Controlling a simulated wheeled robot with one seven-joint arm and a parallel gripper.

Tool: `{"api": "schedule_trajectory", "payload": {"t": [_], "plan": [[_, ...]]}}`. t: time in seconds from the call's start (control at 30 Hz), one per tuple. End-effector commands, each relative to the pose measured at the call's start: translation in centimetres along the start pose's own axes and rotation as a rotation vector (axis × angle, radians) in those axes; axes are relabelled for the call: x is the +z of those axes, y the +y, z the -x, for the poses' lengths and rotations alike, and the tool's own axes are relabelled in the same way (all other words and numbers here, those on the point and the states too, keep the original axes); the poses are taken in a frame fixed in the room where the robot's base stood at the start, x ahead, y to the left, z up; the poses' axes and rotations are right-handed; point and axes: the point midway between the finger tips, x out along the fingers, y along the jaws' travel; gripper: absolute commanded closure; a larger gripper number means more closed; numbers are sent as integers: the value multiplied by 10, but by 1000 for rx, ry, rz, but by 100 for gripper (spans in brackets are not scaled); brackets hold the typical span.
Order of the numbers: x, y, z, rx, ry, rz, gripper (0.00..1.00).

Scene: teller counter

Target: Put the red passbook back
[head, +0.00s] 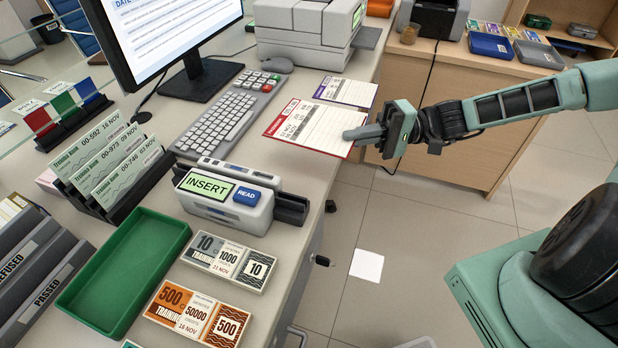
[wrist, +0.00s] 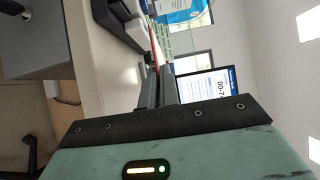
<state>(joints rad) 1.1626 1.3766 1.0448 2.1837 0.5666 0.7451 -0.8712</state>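The red passbook (head: 300,122) is open, with printed pages facing up and a red border. It is at the right edge of the counter, beside the keyboard; whether it rests there or is slightly raised I cannot tell. My gripper (head: 359,133) is at its right edge, with the fingers closed on that edge. In the wrist view the passbook (wrist: 153,45) shows as a thin red strip running out from between the fingertips (wrist: 158,72). A purple-edged passbook (head: 346,91) lies just behind it. A black holder at far left carries red (head: 40,122), green and blue upright pieces.
The keyboard (head: 228,115), monitor (head: 165,40) and printer (head: 305,30) stand left of and behind the passbook. A reader marked INSERT (head: 220,200), a slip rack (head: 110,175), a green tray (head: 125,275) and banknote bundles (head: 228,262) fill the near counter. A side desk (head: 460,85) stands behind my arm.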

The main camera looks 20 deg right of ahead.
Motion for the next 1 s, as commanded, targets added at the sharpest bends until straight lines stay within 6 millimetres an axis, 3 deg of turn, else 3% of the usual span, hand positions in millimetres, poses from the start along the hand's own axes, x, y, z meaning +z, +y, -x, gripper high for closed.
{"api": "schedule_trajectory", "payload": {"t": [0.17, 0.43, 0.67, 0.87, 1.0], "plan": [[10, -1, -12, 3, -64, -6, 100], [11, 43, -13, 0, -69, -7, 100], [11, 61, -13, 0, -67, -6, 100], [11, 89, -13, 1, -68, -6, 100], [11, 92, -12, 2, -67, -5, 100]]}}
